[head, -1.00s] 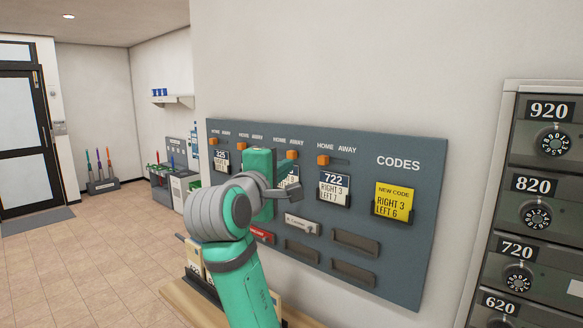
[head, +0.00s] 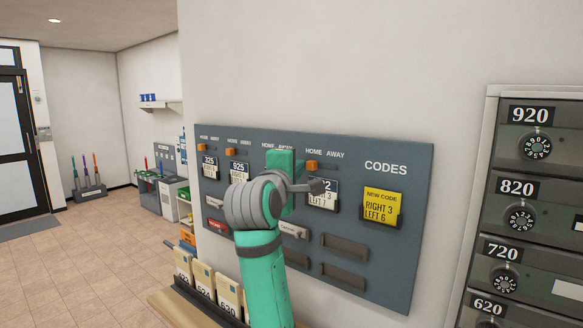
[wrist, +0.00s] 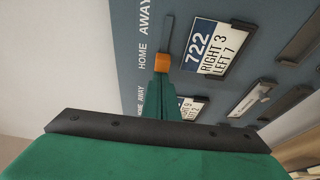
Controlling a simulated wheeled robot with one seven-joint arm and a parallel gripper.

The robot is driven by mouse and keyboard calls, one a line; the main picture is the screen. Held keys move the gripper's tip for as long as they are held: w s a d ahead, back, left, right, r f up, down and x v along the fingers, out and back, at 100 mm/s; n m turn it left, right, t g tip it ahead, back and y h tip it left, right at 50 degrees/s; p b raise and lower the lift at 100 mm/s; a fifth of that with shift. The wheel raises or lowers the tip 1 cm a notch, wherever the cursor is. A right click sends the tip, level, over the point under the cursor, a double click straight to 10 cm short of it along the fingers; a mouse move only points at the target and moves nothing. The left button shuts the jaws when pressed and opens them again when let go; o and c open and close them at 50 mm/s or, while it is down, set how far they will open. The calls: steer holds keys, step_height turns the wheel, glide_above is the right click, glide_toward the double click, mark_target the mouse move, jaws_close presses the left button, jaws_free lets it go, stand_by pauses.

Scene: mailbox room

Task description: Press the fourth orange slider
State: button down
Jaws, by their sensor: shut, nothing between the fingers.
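The fourth orange slider (head: 312,165) sits at the left, HOME end of its slot on the dark board, above the 722 card (head: 323,190). In the wrist view the same slider (wrist: 162,62) is just beyond the tips of my gripper (wrist: 161,90), close to them; I cannot tell whether they touch. My gripper is shut and empty. In the head view its green and grey body covers the third slider. The first slider (head: 202,148) and second slider (head: 231,152) also sit at the left of their slots.
The board (head: 405,275) also carries a yellow code card (head: 382,207) and several small holders below. Numbered mailboxes (head: 520,215) with dials stand at the right. A ledge with cream numbered files (head: 228,290) lies below the board.

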mark_target(324, 166)
steer(key=shift+d, duration=0.1)
steer(key=s+d, duration=0.1)
steer(key=d, duration=0.1)
steer(key=s+d, duration=0.2)
steer(key=shift+s+d, duration=0.25)
steer(key=shift+d, duration=0.05)
stand_by(0.4)
steer(key=w+a, duration=0.2)
steer(key=a, duration=0.2)
steer(key=v, duration=0.9)
steer(key=shift+s, duration=0.3)
